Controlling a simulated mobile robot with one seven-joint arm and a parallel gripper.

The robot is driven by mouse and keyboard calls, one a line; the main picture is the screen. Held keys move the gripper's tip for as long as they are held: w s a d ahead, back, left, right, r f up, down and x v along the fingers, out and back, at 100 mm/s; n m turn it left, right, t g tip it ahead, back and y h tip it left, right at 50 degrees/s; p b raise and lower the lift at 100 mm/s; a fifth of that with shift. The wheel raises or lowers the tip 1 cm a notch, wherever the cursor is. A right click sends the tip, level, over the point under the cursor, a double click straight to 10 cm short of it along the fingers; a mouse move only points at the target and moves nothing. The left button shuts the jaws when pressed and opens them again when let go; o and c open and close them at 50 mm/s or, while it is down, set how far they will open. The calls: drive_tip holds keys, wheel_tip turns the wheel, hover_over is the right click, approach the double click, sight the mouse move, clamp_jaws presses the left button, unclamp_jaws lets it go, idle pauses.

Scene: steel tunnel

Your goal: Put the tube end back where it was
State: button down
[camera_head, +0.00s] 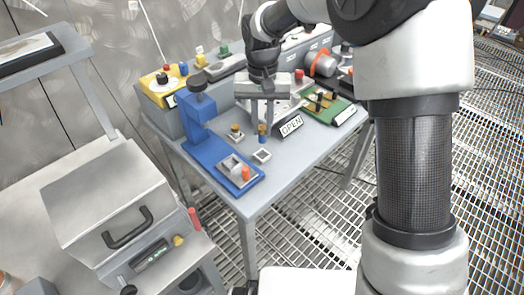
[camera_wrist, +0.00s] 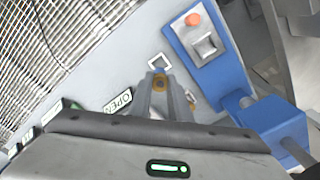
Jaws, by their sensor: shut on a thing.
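The tube end (camera_head: 262,138), a small piece with a brass-orange top and a blue lower part, is between the fingertips of my gripper (camera_head: 263,124). My gripper points down and is shut on it, above the grey table. In the wrist view its orange-brown top (camera_wrist: 159,84) shows between the fingers (camera_wrist: 160,96). An empty white square holder (camera_head: 262,156) lies just in front of it; this also shows in the wrist view (camera_wrist: 159,62). A second square holder (camera_head: 236,137) to the left has a brass-topped piece in it. Whether the held piece touches the table, I cannot tell.
A blue press (camera_head: 208,145) with an orange cap (camera_head: 246,173) on its base stands left. An OPEN sign (camera_head: 291,126) and a green board (camera_head: 325,108) are to the right. A yellow button box (camera_head: 163,86) is behind. The table's front right is clear.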

sight(262, 141)
wheel_tip(262, 141, down, 7)
drive_tip(key=shift+b, duration=0.55)
drive_tip(key=shift+f, duration=0.15)
drive_tip(key=c, duration=1.6)
unclamp_jaws()
drive_tip(key=shift+c, duration=0.2)
